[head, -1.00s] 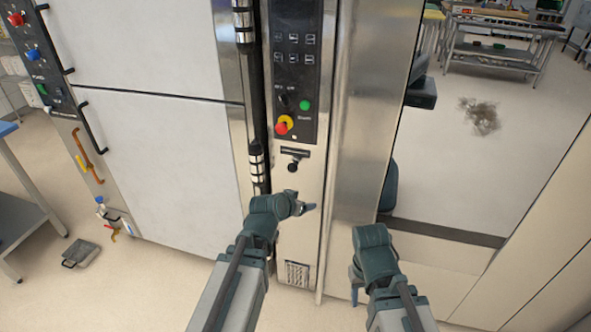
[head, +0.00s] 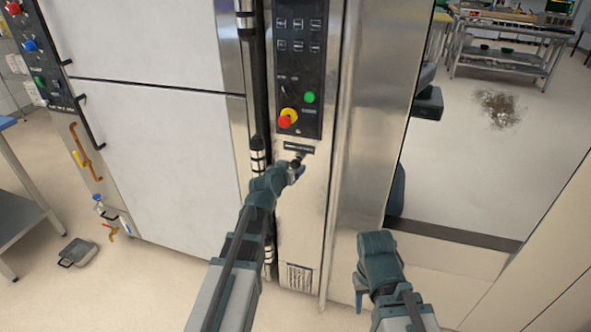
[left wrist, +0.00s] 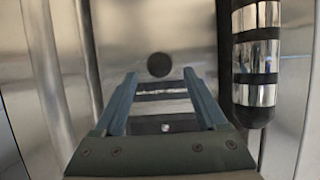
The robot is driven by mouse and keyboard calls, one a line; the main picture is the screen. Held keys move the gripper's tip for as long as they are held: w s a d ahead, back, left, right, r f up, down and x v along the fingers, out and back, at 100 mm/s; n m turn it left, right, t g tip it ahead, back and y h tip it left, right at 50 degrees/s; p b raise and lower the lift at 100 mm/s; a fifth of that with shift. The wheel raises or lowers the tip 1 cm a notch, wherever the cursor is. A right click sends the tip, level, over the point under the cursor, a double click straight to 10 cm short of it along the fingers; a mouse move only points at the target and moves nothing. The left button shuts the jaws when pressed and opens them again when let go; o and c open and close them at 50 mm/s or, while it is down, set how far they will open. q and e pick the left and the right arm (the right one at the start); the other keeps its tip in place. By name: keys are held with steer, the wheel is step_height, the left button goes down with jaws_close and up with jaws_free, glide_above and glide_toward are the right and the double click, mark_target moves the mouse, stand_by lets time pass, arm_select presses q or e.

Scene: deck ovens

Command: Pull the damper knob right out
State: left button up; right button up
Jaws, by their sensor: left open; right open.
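The damper knob (left wrist: 159,65) is a round black knob on the steel front panel, in the left wrist view just beyond my left gripper's fingertips. In the head view it is mostly hidden by my left gripper (head: 296,170), below a dark slot plate (head: 299,148). My left gripper is open, its two blue fingers pointing at the panel in the left wrist view (left wrist: 159,80). The knob appears near the line between the fingertips; I cannot tell whether they touch it. My right gripper (head: 359,287) is open and empty, low in front of the panels, right of the left arm.
The control panel (head: 297,70) with a red-yellow stop knob (head: 287,118) and green button (head: 309,97) is above the slot plate. A black-and-chrome vertical bar (left wrist: 257,60) runs close beside the left gripper. White oven doors (head: 150,150) are at left. Open floor lies at right.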

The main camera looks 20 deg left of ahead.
mark_target(295, 165)
arm_select(q)
steer(key=b+x, duration=0.1)
steer(key=x, duration=0.4)
jaws_close()
stand_by(0.4)
steer(key=shift+s, duration=0.1)
stand_by(1.0)
